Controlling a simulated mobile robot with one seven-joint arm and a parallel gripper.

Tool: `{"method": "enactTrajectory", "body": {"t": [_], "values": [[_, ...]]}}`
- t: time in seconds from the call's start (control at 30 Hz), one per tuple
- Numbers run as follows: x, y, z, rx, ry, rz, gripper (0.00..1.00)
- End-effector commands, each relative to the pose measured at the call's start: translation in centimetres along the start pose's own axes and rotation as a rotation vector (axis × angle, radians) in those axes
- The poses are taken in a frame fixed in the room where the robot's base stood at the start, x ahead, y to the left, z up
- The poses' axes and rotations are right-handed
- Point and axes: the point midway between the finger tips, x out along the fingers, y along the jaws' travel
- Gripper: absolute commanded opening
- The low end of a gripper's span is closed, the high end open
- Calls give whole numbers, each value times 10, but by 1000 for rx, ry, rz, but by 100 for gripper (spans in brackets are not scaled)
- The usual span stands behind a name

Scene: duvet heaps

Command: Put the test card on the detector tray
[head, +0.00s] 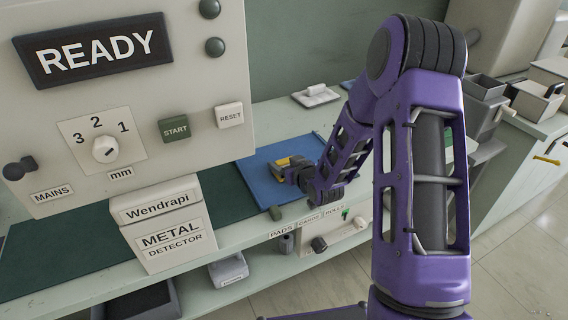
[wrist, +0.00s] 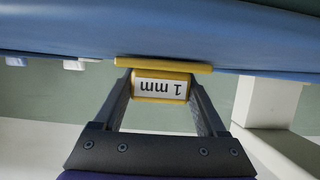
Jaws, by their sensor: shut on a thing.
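The test card (wrist: 160,87) is yellow-edged with a white label reading "1 mm", upside down in the wrist view. My gripper (wrist: 158,80) is shut on it, one finger on each side. A wider yellow edge of the card lies close against a blue surface (wrist: 200,30); I cannot tell if they touch. In the head view my gripper (head: 292,174) is over a flat blue sheet or pad (head: 262,187) on the counter, with yellow (head: 282,162) showing at its fingers. No part is clearly marked as the detector tray.
The detector cabinet (head: 225,75) shows READY, with a 1-2-3 mm dial (head: 104,149), START (head: 174,128) and RESET (head: 230,115) buttons. A box labelled Metal Detector (head: 165,225) stands in front. A dark green strip (head: 60,255) runs along the counter. Bins (head: 535,100) stand right.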

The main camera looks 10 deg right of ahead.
Motion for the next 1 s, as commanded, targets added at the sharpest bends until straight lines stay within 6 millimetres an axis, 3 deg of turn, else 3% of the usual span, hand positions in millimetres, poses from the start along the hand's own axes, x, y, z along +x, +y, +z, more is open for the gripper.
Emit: {"method": "enactTrajectory", "body": {"t": [0.23,0.27,0.4,0.77,1.0], "values": [[2,0,4,0,1,0,20],[1,0,2,0,0,0,78],[1,0,2,0,0,0,100],[-4,0,-2,0,-1,0,100],[-53,1,-2,-1,0,2,100]]}}
